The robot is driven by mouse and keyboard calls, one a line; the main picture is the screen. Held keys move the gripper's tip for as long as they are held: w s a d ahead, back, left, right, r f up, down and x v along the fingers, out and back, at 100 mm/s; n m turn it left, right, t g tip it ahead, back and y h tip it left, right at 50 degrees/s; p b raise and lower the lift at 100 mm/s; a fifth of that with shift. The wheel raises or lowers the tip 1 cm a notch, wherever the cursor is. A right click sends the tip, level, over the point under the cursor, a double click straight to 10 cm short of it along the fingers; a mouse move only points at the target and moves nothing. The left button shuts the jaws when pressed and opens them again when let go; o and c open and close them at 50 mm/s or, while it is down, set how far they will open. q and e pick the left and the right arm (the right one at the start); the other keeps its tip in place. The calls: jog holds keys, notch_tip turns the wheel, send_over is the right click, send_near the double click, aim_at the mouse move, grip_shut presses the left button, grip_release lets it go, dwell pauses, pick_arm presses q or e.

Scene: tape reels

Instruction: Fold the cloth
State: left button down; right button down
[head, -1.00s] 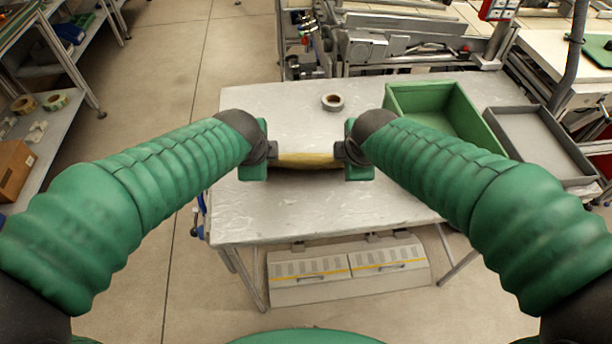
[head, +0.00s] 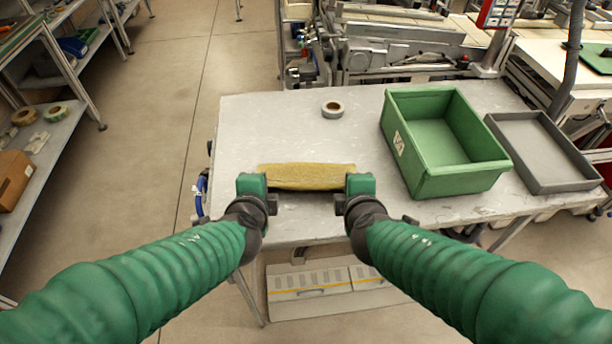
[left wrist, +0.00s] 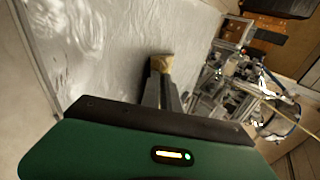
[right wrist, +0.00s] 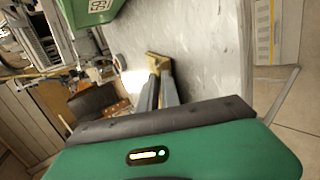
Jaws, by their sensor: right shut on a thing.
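The yellow cloth (head: 306,177) is a narrow strip stretched left to right near the front of the grey table (head: 250,125). A dark shadow lies under its front edge. My left gripper (head: 266,186) is at its left end and my right gripper (head: 348,186) at its right end. In the right wrist view the right fingers (right wrist: 158,76) are shut on a cloth end (right wrist: 157,60). In the left wrist view the left fingers (left wrist: 162,80) are close together on the other end (left wrist: 162,62). Fingertips are partly hidden by the cloth.
A tape reel (head: 332,109) lies on the table behind the cloth. A green bin (head: 460,178) and a grey tray (head: 540,187) stand to the right. The table is clear left of the reel. A shelf (head: 60,130) with tape reels stands at far left.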

pick_arm(q)
jog(key=c, duration=1.3)
grip_release()
pick_arm(e)
jog(key=c, duration=1.3)
grip_release()
pick_arm(q)
jog(key=r, duration=0.3)
jog(key=s+r, duration=0.1)
jog(key=r, duration=0.2)
jog(key=s+r, duration=0.1)
jog(key=r, duration=0.2)
pick_arm(e)
jog(key=r, duration=0.3)
jog(key=s+r, duration=0.1)
jog(key=r, duration=0.2)
jog(key=s+r, duration=0.1)
jog(key=r, duration=0.2)
